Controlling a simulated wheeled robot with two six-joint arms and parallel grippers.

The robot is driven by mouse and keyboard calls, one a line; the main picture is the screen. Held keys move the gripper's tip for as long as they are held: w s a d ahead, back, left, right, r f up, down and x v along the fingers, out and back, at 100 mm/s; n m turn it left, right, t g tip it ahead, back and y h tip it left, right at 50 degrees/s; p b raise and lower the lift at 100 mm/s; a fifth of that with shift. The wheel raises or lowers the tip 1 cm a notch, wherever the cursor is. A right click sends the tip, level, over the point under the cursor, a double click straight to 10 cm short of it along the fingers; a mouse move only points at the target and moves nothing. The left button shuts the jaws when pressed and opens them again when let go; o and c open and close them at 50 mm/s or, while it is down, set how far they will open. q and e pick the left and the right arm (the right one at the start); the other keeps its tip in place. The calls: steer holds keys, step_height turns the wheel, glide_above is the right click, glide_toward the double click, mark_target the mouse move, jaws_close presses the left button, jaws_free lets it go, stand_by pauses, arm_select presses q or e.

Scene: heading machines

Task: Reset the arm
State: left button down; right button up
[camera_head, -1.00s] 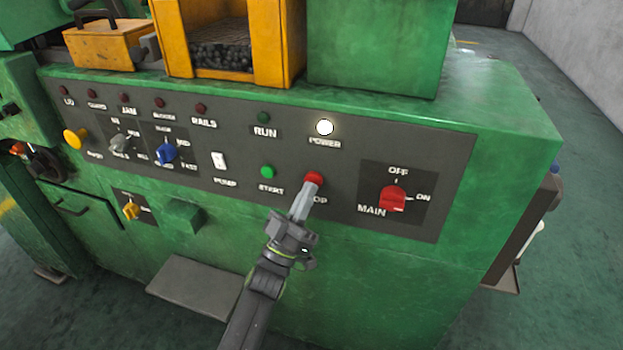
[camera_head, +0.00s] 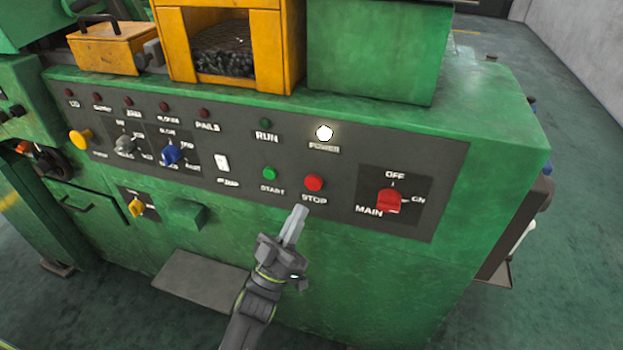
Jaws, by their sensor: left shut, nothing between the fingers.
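My left gripper (camera_head: 297,213) is shut with nothing in it. Its fingertips are just below the STOP label, in front of the lower edge of the dark control panel (camera_head: 445,190). The red STOP button (camera_head: 314,183) is above and slightly right of the fingertips, fully visible and apart from them. The green START button (camera_head: 269,173) is up and to the left. The white POWER lamp (camera_head: 324,133) is lit. The RUN lamp (camera_head: 265,123) looks dark. My right gripper is not in view.
The green machine body (camera_head: 380,265) stands behind my arm. The red MAIN switch (camera_head: 389,200) is on the right. A blue knob (camera_head: 171,154), yellow knobs (camera_head: 80,140) and a green block (camera_head: 185,215) stick out on the left. A grey plate (camera_head: 200,279) juts out low. Floor is open at right.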

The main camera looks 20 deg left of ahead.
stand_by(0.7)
arm_select(q)
steer(key=w+a+f+n+g+y, duration=0.1)
steer(key=a+f+g+y, duration=0.15)
steer(key=f, duration=0.75)
steer(key=a+f+n+g+y, duration=0.1)
steer(key=f+n+g+y, duration=0.2)
steer(key=f, duration=0.6)
steer(key=s+a+f+m+g+y, duration=0.1)
steer(key=s+a+f+g+y, duration=0.15)
steer(key=f, duration=0.65)
steer(key=s+a+f+g+y, duration=0.1)
steer(key=s+a+f+g, duration=0.2)
steer(key=f, duration=0.6)
steer(key=s+a+f+m+g, duration=0.1)
steer(key=s+f+g, duration=0.2)
steer(key=s+f, duration=0.35)
steer(key=s+a+f+g, duration=0.2)
steer(key=s+f+g, duration=0.1)
steer(key=s+f, duration=0.4)
steer(key=s+a+f+g, duration=0.1)
steer(key=s+f+g, duration=0.2)
steer(key=s, duration=0.8)
steer(key=s+a+f+m+g+y, duration=0.1)
steer(key=s+a+f+g, duration=0.1)
steer(key=s, duration=1)
step_height(320, 180, down, 3)
steer(key=shift+s+r+g, duration=0.2)
steer(key=shift+g, duration=0.7)
steer(key=shift+w, duration=0.1)
